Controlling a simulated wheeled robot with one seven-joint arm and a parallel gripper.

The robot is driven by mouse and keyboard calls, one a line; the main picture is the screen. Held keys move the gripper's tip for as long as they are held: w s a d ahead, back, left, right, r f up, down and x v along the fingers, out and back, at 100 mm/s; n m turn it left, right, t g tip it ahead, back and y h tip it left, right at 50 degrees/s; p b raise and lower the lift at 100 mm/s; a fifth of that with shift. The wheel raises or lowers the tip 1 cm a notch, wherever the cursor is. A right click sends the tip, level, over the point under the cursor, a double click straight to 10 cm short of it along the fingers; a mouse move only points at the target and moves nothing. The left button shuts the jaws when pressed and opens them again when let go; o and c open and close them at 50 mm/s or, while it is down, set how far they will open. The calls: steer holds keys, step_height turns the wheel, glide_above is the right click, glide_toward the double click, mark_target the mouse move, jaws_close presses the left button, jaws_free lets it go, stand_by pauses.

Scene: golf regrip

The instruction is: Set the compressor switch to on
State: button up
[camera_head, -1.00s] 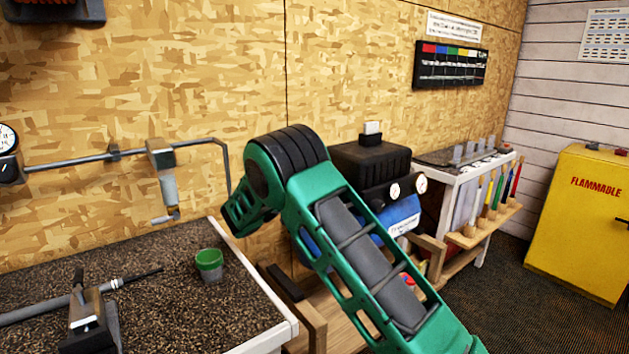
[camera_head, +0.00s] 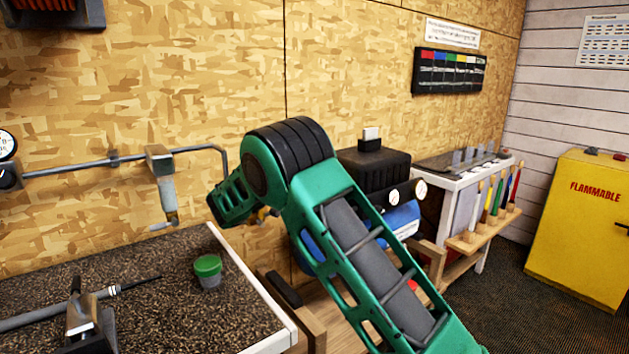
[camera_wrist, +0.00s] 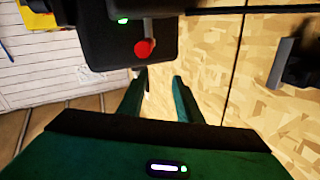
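The compressor (camera_head: 374,168) stands beyond my arm in the head view, with a black top, a blue tank and round gauges. A small box with a pale top (camera_head: 371,135) sits on it. My arm hides much of its front and left side. In the wrist view, a dark box (camera_wrist: 110,35) carries a lever with a red knob (camera_wrist: 145,48) and a lit green lamp (camera_wrist: 123,20). I cannot tell the lever's set position. My gripper (camera_wrist: 161,78) is open and empty, its two green fingers apart below the red knob in the picture, not touching it.
A speckled bench (camera_head: 130,260) at left holds a green-lidded cup (camera_head: 208,270) and a clamp with a shaft (camera_head: 88,315). The plywood wall (camera_head: 200,80) is behind. A white rack (camera_head: 465,185) and a yellow flammable cabinet (camera_head: 590,225) stand at right.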

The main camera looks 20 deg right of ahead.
steer(key=s+a+r, duration=0.3)
steer(key=a+r, duration=0.2)
steer(key=a, duration=0.2)
steer(key=shift+s+a+r, duration=0.15)
steer(key=shift+s+a, duration=0.15)
steer(key=shift+a, duration=0.05)
